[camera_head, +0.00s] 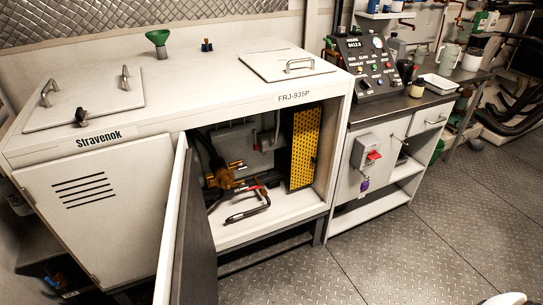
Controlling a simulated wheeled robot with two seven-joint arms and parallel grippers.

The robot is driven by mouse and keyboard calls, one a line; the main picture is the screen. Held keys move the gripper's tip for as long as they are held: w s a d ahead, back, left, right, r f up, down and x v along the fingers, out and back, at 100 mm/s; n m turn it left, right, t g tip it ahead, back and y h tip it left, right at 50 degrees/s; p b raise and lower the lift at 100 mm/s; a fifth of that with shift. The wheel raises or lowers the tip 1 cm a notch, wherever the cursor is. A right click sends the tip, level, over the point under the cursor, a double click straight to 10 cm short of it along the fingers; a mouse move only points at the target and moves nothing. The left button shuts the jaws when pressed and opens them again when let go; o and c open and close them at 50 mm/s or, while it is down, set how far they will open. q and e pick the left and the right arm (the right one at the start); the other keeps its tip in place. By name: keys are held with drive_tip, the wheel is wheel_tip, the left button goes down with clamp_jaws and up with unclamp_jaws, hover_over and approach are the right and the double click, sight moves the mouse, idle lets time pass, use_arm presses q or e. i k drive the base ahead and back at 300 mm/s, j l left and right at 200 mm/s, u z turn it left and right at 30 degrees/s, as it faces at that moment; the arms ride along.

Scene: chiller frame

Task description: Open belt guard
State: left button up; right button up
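The belt guard looks to be the yellow perforated panel (303,147), upright inside the open right bay of the white cabinet (230,92) marked FRJ-935P. It stands at the right side of the bay, and its right part is close to the bay's edge. I cannot tell whether it is hinged or latched. The bay's door (190,235) stands swung out toward me, seen nearly edge-on. Neither of my grippers can be made out in the head view.
Orange-brown fittings (222,176) and dark hoses sit left of the panel in the bay. A control box (368,66) stands on the right bench, with a red switch (373,155) below. A green funnel (158,40) is on the cabinet top. The right floor (440,220) is mostly clear.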

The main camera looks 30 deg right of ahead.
sight(307, 127)
drive_tip(key=i+l+u, duration=0.1)
drive_tip(key=l+u, duration=0.85)
drive_tip(key=k+l+u, duration=0.1)
drive_tip(key=l+u, duration=0.4)
drive_tip(key=i+l+z, duration=0.15)
drive_tip(key=l, duration=0.4)
drive_tip(key=l+z, duration=0.1)
drive_tip(key=l, duration=0.4)
